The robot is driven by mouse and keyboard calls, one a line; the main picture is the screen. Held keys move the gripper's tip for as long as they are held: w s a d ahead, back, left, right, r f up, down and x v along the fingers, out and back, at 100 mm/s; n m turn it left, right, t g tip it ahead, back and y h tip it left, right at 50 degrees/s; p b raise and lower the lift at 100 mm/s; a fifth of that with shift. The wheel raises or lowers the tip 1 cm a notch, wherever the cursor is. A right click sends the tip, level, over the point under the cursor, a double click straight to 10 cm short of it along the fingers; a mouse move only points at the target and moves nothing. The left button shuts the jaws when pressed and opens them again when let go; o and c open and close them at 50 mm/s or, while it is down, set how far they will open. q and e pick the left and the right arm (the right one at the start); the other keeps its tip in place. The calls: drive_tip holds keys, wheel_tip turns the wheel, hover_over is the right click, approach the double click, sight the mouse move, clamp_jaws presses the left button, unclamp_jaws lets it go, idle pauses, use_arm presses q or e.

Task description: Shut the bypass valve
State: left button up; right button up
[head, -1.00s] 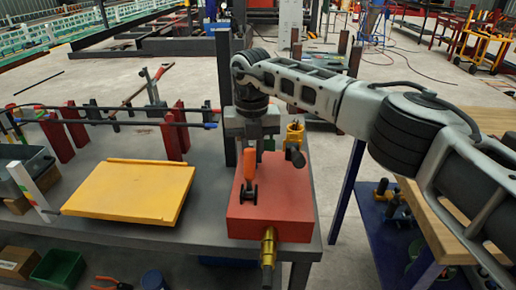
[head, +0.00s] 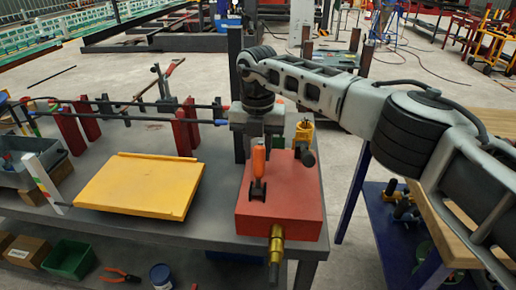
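A red block (head: 285,205) sits on the grey bench near its right end. An upright orange handle (head: 259,160) on a black bracket stands on top of it. A brass fitting with a grey end (head: 276,245) sticks out of its front. A brass valve body (head: 304,132) with a dark knob (head: 307,158) stands at its back right. I cannot tell which of these is the bypass valve. My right gripper (head: 258,137) points down just behind the orange handle. Its fingertips are largely hidden by the handle, so contact and opening are unclear. My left gripper is out of view.
A yellow panel (head: 140,187) lies on the bench left of the block. Red clamp stands (head: 182,135) with dark bars are behind it. A dark post (head: 236,90) rises behind the block. A wooden-topped table (head: 458,222) is at the right.

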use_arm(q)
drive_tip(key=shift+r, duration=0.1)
use_arm(e)
drive_tip(key=shift+o, duration=0.4)
use_arm(q)
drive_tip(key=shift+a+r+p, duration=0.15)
drive_tip(key=shift+p, duration=0.55)
use_arm(e)
wheel_tip(320, 180, up, 16)
